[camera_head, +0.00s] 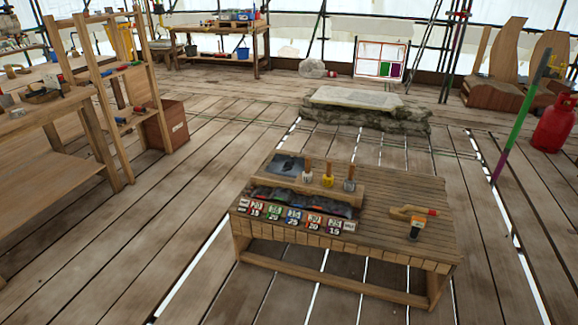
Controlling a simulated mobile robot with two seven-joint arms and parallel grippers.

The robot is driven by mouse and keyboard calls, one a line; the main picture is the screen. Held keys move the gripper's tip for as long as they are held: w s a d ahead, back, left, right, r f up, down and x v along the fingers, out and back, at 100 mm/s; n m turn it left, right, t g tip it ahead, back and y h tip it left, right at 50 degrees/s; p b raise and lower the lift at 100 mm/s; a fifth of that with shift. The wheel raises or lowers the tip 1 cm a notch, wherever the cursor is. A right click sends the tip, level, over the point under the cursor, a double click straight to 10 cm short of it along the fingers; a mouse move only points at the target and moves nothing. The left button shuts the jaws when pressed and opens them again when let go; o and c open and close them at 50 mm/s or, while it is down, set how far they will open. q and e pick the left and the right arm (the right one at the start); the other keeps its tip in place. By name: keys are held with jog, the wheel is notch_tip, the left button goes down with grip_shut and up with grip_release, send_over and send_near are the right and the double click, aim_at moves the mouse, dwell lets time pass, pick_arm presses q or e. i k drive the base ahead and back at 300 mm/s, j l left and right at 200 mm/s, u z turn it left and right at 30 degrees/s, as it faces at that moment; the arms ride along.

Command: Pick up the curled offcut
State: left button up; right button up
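I cannot pick out a curled offcut for certain at this size. A dark grey flat piece (286,165) lies at the back left of the low wooden bench (395,190). On the bench's right part lie a tan piece with a red end (413,212) and a short tool with an orange and dark end (416,228). A dark, lumpy strip (300,200) runs along the bench's front left. Neither of my grippers is in view.
Three wooden-handled tools (328,177) stand on the bench behind the strip. Several numbered cards (293,216) line its front. A stone slab (355,98) lies behind. A red gas cylinder (555,123) stands right, wooden shelving (100,85) left. The plank floor around the bench is mostly clear.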

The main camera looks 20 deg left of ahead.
aim_at(289, 164)
jog(key=i+j+u, duration=1.05)
jog(key=u, duration=0.25)
jog(key=i+u, duration=0.4)
jog(key=i, duration=0.15)
jog(key=i+u, duration=0.7)
jog(key=i, duration=0.8)
jog(key=i+z, duration=0.45)
jog(key=i+j+z, duration=0.1)
jog(key=i+z, duration=0.55)
jog(key=z, duration=0.15)
jog(key=i+z, duration=0.2)
jog(key=z, duration=0.15)
jog(key=i+z, duration=0.2)
jog(key=z, duration=0.15)
jog(key=i+z, duration=0.2)
jog(key=z, duration=0.15)
jog(key=i+j+z, duration=0.1)
jog(key=z, duration=0.25)
jog(key=i+j+z, duration=0.15)
jog(key=i+z, duration=0.2)
